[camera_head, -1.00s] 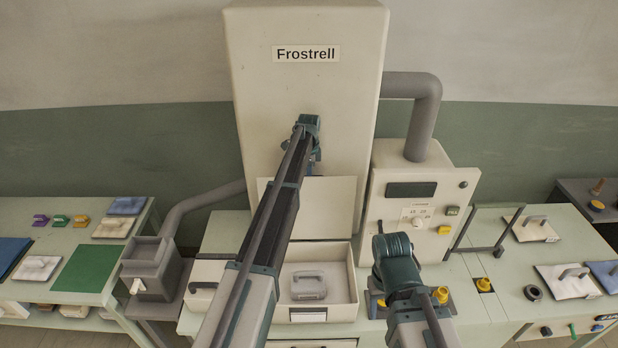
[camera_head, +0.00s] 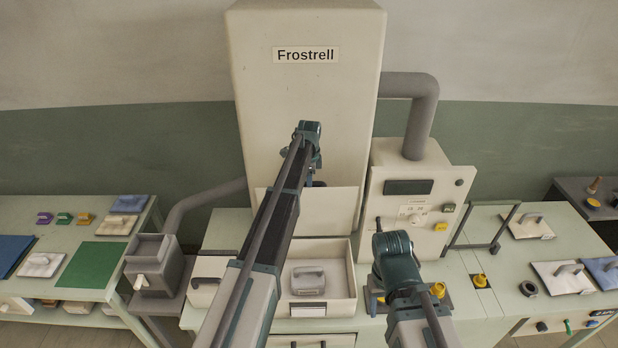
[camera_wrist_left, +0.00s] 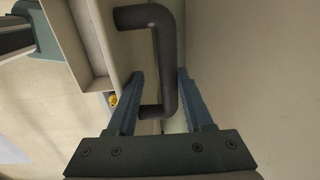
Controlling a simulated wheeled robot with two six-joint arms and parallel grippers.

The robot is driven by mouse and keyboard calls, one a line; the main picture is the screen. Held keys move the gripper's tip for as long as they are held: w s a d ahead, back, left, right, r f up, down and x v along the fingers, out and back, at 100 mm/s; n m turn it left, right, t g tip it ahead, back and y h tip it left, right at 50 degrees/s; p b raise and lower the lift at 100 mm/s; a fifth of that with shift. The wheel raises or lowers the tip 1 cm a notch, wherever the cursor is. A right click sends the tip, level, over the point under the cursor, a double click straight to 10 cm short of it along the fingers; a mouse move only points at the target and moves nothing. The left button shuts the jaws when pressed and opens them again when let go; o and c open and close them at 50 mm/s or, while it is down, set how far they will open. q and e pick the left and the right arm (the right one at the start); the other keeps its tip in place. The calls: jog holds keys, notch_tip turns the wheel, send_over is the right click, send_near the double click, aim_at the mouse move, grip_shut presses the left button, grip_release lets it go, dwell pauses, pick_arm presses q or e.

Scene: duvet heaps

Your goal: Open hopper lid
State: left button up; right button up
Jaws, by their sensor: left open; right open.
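A cream panel (camera_head: 325,212), which looks like the hopper lid, stands raised at the back of an open cream box (camera_head: 350,285) in the head view. My left gripper (camera_head: 315,172) is at the panel's top edge. In the left wrist view, a dark bar handle (camera_wrist_left: 166,62) lies between the open fingers of my left gripper (camera_wrist_left: 155,80). I cannot tell whether the fingers touch it. My right gripper (camera_head: 392,250) is above the bench, right of the box; its fingers are hard to make out.
A tall Frostrell cabinet (camera_head: 255,110) stands behind the panel. A control box (camera_head: 385,205) with a pipe is on its right. A grey handled block (camera_head: 308,281) lies inside the open box. A small grey bin (camera_head: 155,262) stands left.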

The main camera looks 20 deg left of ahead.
aim_at(309, 199)
pick_arm(q)
jog(key=s, duration=0.2)
jog(key=s+d, duration=0.1)
jog(key=s, duration=0.1)
jog(key=s+d+f, duration=0.1)
jog(key=s, duration=0.1)
jog(key=shift+s+b, duration=0.35)
jog(key=shift+b, duration=0.05)
jog(key=s+d+f+b, duration=0.4)
jog(key=s+f+b, duration=0.6)
jog(key=s, duration=0.5)
jog(key=shift+f, duration=0.25)
jog(key=shift+d, duration=0.1)
jog(key=shift+c, duration=0.2)
